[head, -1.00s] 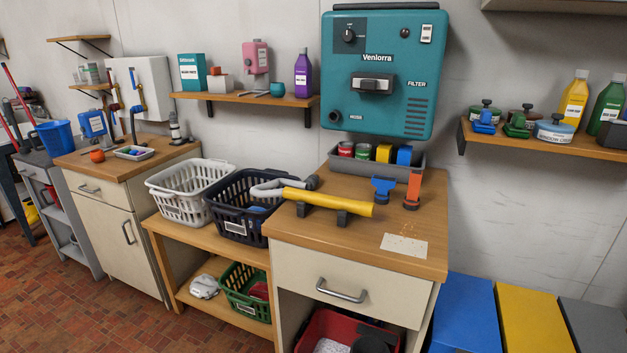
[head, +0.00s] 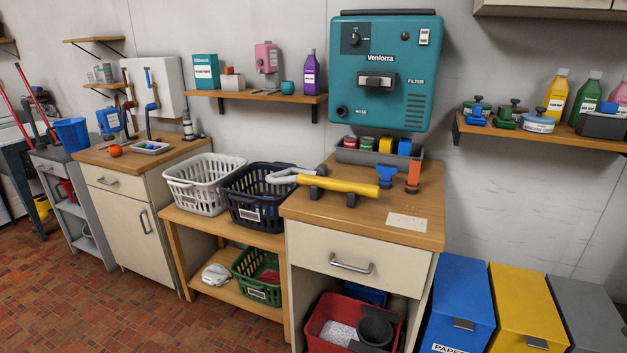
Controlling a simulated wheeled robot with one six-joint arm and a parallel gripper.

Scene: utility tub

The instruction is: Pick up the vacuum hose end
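The vacuum hose end appears to be the yellow tube (head: 344,187) on the wooden counter (head: 345,215) below the teal wall unit. It lies roughly level on dark grey supports (head: 318,193). A light grey hose (head: 290,177) joins its left end and reaches over the edge of the dark basket. The tube's right end is free and lies near a blue scraper-like tool (head: 386,176). My gripper is not in view.
A dark navy basket (head: 256,217) and a white basket (head: 177,198) stand left of the counter. An orange tool (head: 413,177) and a grey tray (head: 350,156) sit behind the tube. Blue (head: 458,288) and yellow bins (head: 522,300) stand at the right.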

